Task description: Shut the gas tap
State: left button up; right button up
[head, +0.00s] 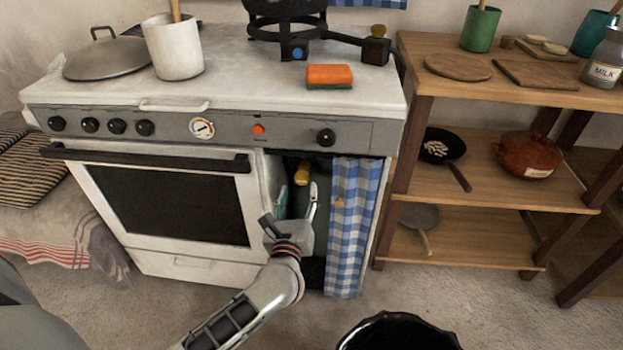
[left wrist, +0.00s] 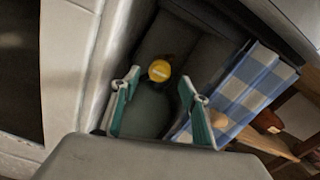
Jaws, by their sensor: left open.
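The gas tap is a yellow knob (head: 302,172) inside the open compartment at the right of the stove, on top of a dark green gas cylinder (left wrist: 146,112). In the left wrist view the yellow knob (left wrist: 159,71) shows beyond and between my fingertips. My left gripper (head: 298,200) is open at the compartment mouth, just below and in front of the tap in the head view. Its two teal-padded fingers (left wrist: 160,88) are spread apart with nothing held. I see no contact with the tap. My right gripper is not in view.
A blue checked curtain (head: 350,225) hangs close to the right of my left gripper. The oven door (head: 170,205) is at its left. A wooden shelf (head: 480,185) with pans stands at right. A black bin (head: 397,335) is on the floor in front.

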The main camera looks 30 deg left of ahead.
aim_at(301, 181)
pick_arm(q)
jog(key=x, duration=0.5)
jog(key=shift+f+b, duration=0.1)
jog(key=shift+b, duration=0.25)
jog(key=shift+w+a, duration=0.3)
jog(key=shift+w, duration=0.3)
jog(key=c, duration=1.1)
